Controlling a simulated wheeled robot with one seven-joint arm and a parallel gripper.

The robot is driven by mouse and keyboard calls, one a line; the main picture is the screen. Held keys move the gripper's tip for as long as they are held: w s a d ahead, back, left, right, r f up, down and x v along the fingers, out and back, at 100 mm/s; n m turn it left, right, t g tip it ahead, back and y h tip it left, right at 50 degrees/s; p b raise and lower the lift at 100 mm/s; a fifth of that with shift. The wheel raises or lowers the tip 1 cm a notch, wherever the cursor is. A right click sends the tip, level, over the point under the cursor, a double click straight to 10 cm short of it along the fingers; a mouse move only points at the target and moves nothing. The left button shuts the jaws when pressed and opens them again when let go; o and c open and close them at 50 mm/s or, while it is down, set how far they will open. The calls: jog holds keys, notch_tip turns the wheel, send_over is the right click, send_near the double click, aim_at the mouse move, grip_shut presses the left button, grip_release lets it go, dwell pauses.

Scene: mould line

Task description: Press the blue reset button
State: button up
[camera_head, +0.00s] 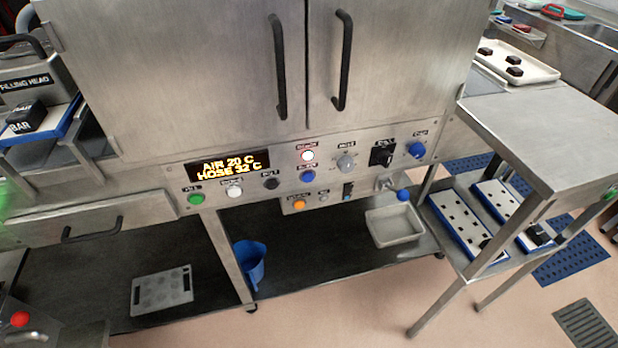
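A blue round button (307,177) sits on the steel control panel (215,183), right of the display and below a lit white button with a reddish rim (307,156). The small label above the blue button is too blurred to read surely. A larger blue knob (416,150) is at the panel's right end, and a blue-handled tap (403,195) is below it. My gripper is not in view. Nothing covers the blue button.
The display (228,165) reads AIR 20 C, HOSE 32 C. Green (195,199), white (235,191) and orange (299,204) buttons are nearby. Cabinet doors with black handles (342,60) are above. A steel table (545,110) stands at right. Floor (370,300) in front is clear.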

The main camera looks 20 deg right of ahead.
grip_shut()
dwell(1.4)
